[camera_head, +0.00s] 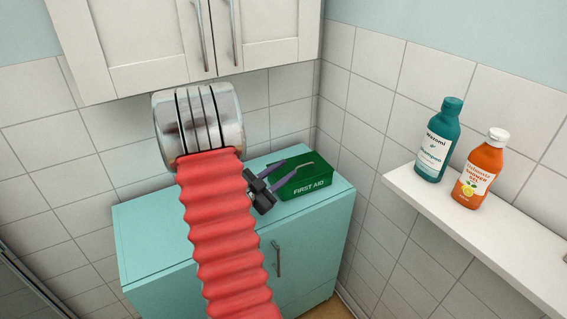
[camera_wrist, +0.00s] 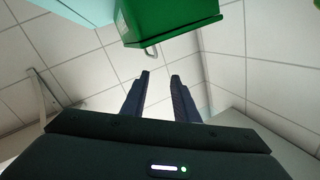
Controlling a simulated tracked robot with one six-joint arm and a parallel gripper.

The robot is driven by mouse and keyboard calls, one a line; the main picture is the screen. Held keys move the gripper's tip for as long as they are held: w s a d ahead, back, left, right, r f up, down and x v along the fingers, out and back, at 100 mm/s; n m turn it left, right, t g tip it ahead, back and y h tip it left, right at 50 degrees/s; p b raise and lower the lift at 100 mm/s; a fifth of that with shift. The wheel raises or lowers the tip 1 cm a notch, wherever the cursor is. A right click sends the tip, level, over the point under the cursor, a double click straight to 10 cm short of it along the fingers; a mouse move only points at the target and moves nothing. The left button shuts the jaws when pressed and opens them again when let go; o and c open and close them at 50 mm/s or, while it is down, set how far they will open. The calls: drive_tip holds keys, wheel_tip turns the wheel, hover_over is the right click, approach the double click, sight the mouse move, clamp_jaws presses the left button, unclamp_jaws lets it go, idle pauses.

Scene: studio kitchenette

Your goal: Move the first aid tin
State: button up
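The green first aid tin (camera_head: 308,186), with white "FIRST AID" lettering on its front, sits on the teal cabinet's top near the right back corner. In the wrist view the tin (camera_wrist: 168,18) is at the top, cut off by the frame edge, with a small metal handle (camera_wrist: 152,50) at its lower edge. My gripper (camera_head: 290,165) reaches over the tin's left part in the head view. In the wrist view my gripper's fingers (camera_wrist: 160,76) are apart with nothing between them, and the tin lies beyond their tips. Contact with the tin cannot be told.
The teal cabinet (camera_head: 150,235) has free top surface left of my arm. White wall cupboards (camera_head: 135,45) hang above it. A white shelf (camera_head: 480,229) at the right holds a teal shampoo bottle (camera_head: 437,145) and an orange shower gel bottle (camera_head: 479,172). Tiled walls close the corner.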

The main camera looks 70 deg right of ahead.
sight(297, 168)
wheel_tip(297, 168, down, 3)
drive_tip(key=shift+f, duration=0.1)
drive_tip(key=x, duration=0.7)
drive_tip(key=shift+s+d, duration=0.15)
drive_tip(key=shift+d, duration=0.15)
drive_tip(key=shift+c, duration=0.7)
clamp_jaws()
